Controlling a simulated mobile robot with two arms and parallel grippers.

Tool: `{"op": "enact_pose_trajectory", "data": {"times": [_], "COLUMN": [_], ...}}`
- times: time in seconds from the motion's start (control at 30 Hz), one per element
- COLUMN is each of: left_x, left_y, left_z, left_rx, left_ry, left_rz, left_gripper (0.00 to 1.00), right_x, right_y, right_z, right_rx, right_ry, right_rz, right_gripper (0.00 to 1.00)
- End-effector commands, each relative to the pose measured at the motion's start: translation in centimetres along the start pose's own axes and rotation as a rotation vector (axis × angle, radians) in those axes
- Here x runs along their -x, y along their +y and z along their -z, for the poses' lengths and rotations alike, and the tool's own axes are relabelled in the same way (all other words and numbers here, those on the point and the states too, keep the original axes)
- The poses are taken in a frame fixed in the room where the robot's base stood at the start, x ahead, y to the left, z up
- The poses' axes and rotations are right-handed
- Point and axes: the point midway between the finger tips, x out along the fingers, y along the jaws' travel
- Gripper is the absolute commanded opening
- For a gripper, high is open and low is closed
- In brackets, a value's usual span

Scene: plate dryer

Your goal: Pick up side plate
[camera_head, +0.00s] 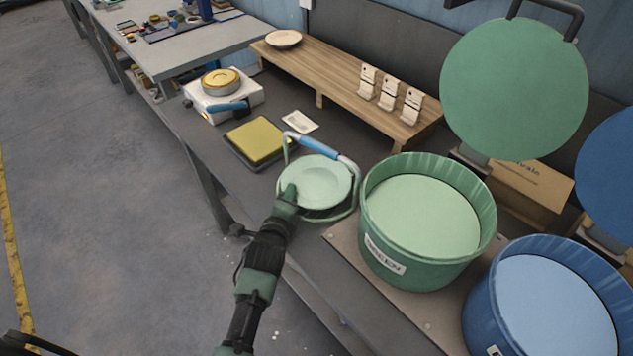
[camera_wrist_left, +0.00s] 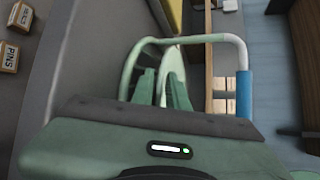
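The side plate (camera_head: 322,184) is pale green and round, and it stands tilted in a wire rack with a blue handle (camera_head: 319,149), at the middle of the bench. My left gripper (camera_head: 288,196) is at the plate's lower-left rim in the head view. In the left wrist view the two green fingers (camera_wrist_left: 161,88) are a little apart, with the plate's rim (camera_wrist_left: 172,62) between them. I see a narrow gap there; firm contact on both sides does not show. The rack's blue handle (camera_wrist_left: 244,95) is to the right there. My right gripper is out of view.
A green bin (camera_head: 385,250) and a blue bin (camera_head: 490,310) stand right of the rack, with their round lids raised.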

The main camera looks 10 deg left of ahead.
Motion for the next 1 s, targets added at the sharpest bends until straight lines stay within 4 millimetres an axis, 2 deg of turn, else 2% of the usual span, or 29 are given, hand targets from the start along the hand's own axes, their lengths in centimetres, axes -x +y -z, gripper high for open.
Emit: {"op": "enact_pose_trajectory", "data": {"times": [0.27,0.3,0.33,0.37,1.0], "left_x": [-0.57,-0.56,-0.56,-0.56,-0.52], "left_y": [0.02,0.02,0.02,0.02,0.2], "left_z": [0.05,0.05,0.05,0.05,0.06], "left_rx": [0.001,0.001,0.001,0.001,0.001], "left_ry": [0.001,0.001,0.001,0.001,0.001], "left_rz": [0.001,0.001,0.001,0.0,-0.004], "left_gripper": [0.15,0.12,0.04,0.0,0.0], "right_x": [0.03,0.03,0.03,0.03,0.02], "right_y": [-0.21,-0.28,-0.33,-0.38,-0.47], "right_z": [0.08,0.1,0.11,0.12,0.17], "right_rx": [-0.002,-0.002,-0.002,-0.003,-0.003], "right_ry": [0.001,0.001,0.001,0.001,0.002], "right_rz": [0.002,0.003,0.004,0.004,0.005], "right_gripper": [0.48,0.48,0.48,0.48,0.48]}}
